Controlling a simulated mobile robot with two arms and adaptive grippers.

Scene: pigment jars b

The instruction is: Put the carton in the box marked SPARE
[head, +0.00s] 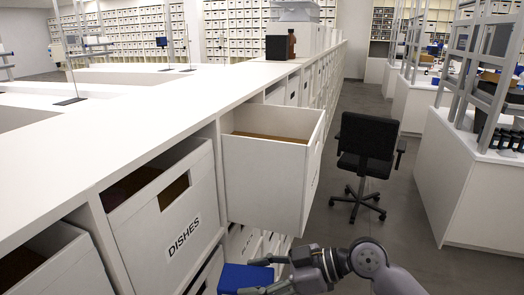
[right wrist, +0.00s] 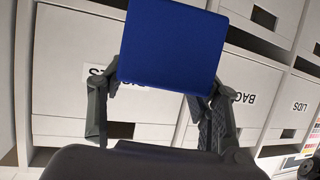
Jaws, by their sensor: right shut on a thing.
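The blue carton (head: 245,277) is at the bottom of the head view, in front of the cabinet. My right gripper (head: 278,268) is shut on it. In the right wrist view the carton (right wrist: 170,45) stands up between the fingers of my right gripper (right wrist: 160,100). A white box (head: 265,160) is pulled out of the cabinet above and beyond the carton; its top is open and a brown inside shows. The label on its outer face is too slanted to read. No readable SPARE mark shows. My left gripper is not in view.
A box marked DISHES (head: 170,215) sits in the cabinet left of the pulled-out box. The right wrist view shows box fronts with BAGS and LIDS labels. A black office chair (head: 365,150) stands in the aisle on the right. The white countertop (head: 150,105) is mostly clear.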

